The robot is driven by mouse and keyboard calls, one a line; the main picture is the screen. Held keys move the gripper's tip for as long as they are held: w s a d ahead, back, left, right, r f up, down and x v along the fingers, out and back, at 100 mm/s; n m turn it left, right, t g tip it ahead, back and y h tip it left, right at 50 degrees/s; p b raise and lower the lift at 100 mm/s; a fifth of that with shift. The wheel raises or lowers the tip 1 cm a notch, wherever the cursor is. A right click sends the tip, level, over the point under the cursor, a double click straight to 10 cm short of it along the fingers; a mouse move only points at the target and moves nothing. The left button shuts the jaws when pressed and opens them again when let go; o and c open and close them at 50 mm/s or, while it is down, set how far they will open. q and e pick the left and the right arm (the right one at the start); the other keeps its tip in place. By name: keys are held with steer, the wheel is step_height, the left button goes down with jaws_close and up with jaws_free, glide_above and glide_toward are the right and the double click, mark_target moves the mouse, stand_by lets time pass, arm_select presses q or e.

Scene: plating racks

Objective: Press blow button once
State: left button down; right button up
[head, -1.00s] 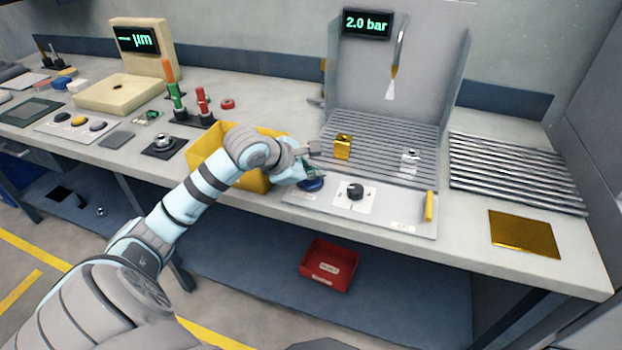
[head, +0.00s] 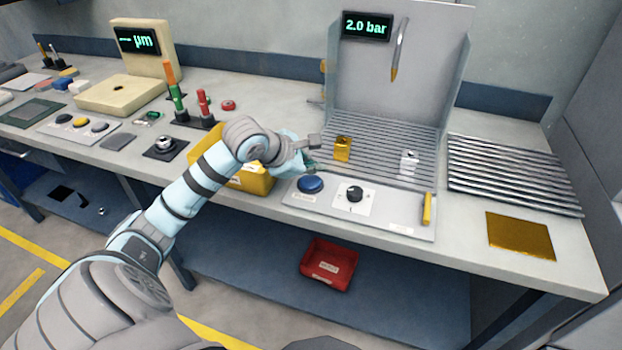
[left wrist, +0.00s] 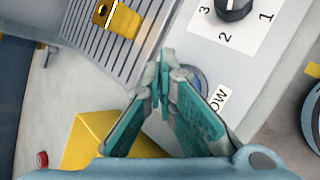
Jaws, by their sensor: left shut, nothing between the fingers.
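The blue blow button (head: 310,184) is in full view on the grey control panel (head: 385,216), left of the black dial (head: 355,194). My left gripper (head: 312,158) is above and behind the button in the head view, apart from it, shut and empty. In the left wrist view, the shut teal fingers (left wrist: 163,62) cover much of the button (left wrist: 198,76), and only the end of its label (left wrist: 218,98) shows. The nozzle (head: 397,55) hangs over the slatted rack with no spray at its tip. My right gripper is not in view.
A gold block (head: 342,149) and a silvery piece (head: 408,162) stand on the slatted rack. A yellow bin (head: 250,182) is left of the panel, under my left arm. A yellow handle (head: 427,208) is at the panel's right. The display (head: 367,25) reads 2.0 bar.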

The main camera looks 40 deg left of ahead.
mark_target(312, 183)
arm_select(q)
steer(key=shift+r+p, duration=1.3)
steer(key=shift+r, duration=0.95)
steer(key=shift+f, duration=0.1)
